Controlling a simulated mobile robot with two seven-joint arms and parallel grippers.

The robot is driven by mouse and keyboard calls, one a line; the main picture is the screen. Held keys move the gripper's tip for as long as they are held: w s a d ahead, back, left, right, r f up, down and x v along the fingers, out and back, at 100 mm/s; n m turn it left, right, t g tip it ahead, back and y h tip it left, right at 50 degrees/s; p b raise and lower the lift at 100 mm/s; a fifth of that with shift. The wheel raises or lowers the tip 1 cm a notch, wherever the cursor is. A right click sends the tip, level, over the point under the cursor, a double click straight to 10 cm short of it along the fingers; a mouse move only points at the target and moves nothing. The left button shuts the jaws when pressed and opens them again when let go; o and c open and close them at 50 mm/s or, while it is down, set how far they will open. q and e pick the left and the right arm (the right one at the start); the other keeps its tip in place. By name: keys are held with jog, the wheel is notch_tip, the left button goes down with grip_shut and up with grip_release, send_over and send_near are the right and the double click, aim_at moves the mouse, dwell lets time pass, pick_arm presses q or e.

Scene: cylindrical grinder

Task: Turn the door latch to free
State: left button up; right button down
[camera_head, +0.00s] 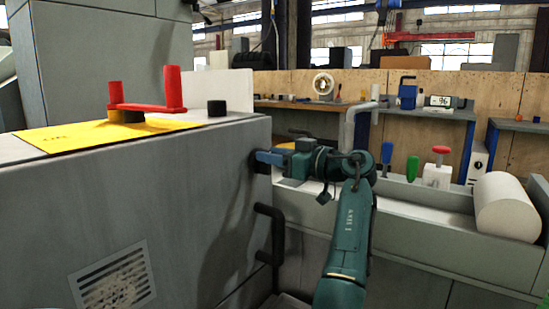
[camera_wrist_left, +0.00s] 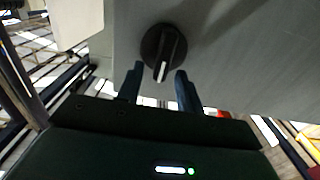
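The door latch (camera_wrist_left: 163,48) is a round black knob with a raised grip bar and a white mark. In the left wrist view it sits on a grey panel, with the white mark toward my gripper. My left gripper (camera_wrist_left: 159,76) is open, its two fingers apart on either side of the lower part of the knob. I cannot tell whether they touch it. In the head view the left gripper (camera_head: 268,157) is at the side of the grey machine housing (camera_head: 190,190). The latch is not clearly visible there. My right gripper is not in view.
A black bar handle (camera_head: 276,235) is below the left gripper on the housing. A red crank handle (camera_head: 147,104) stands on a yellow plate on top. To the right, a white cylinder (camera_head: 507,208) and a red-topped knob (camera_head: 441,150) are on the machine bed.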

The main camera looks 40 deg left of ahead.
pick_arm(q)
grip_shut()
dwell(0.4)
